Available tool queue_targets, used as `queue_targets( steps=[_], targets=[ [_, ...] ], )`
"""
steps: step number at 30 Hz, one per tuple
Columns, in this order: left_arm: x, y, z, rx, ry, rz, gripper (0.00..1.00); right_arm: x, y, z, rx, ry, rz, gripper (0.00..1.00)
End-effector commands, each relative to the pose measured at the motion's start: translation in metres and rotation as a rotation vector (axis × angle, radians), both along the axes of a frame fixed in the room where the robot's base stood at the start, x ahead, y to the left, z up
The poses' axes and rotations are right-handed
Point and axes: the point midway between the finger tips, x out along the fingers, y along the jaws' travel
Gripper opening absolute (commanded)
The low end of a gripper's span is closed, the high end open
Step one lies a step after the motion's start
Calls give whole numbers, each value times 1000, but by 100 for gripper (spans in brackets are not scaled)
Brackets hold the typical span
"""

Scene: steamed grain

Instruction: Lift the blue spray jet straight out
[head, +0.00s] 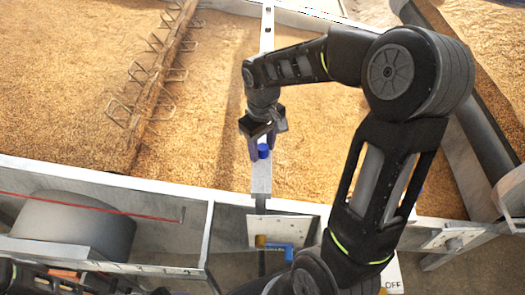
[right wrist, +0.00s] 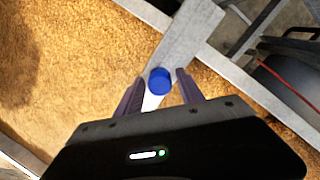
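The blue spray jet (head: 263,151) is a small blue cylinder on the light metal bar that runs over the grain. In the right wrist view the jet (right wrist: 160,80) shows between the two purple fingers of my right gripper (right wrist: 160,82), with a small gap on each side. My right gripper (head: 264,147) is open and points down at the jet in the head view. Whether the fingertips reach below the jet's top cannot be told. The jet's lower part is hidden. My left gripper is not in view.
The metal bar (head: 261,184) crosses the bed of brown grain (head: 205,135). A toothed rake-like bar (head: 160,85) lies at the left. A blue-and-orange fitting (head: 275,245) sits below the bar.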

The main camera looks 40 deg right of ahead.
Motion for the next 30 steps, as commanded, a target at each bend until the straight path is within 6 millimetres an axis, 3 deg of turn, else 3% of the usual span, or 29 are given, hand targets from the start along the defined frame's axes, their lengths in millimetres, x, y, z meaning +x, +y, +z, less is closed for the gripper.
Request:
queue_targets(
  steps=[15,30],
  targets=[
    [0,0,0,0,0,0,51,0,0,0,0,0,0,1],
    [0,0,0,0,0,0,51,0,0,7,-1,-1,0,0]
  ],
)
